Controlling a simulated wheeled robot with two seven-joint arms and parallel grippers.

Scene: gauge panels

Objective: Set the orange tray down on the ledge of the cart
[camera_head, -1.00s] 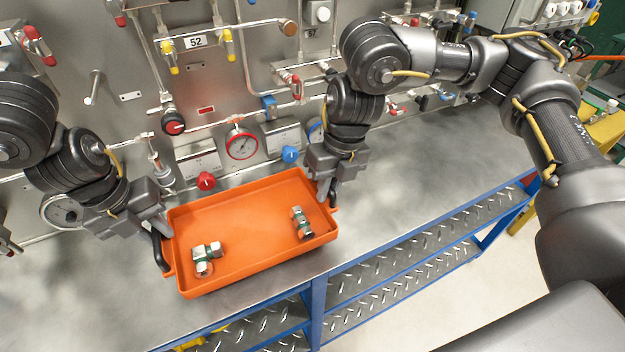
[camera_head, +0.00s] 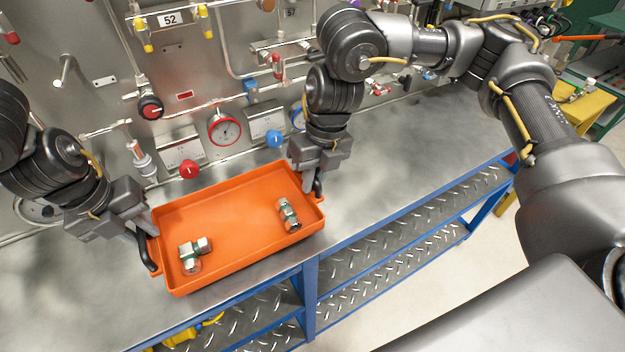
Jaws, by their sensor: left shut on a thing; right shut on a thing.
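The orange tray (camera_head: 235,222) is held level between my two grippers, over the grey metal worktop at the foot of the gauge panel. Two metal fittings with green bands lie in it, one at the left (camera_head: 193,254) and one at the right (camera_head: 288,214). I cannot tell whether the tray's underside touches the worktop. No separate cart shows clearly.
The worktop (camera_head: 400,150) is bare to the right of the tray. Its blue frame (camera_head: 310,300) holds tread-plate shelves below. Gauges (camera_head: 224,128) and red and blue knobs (camera_head: 189,169) stand out close behind the tray. A yellow stand (camera_head: 585,108) and green table are at the far right.

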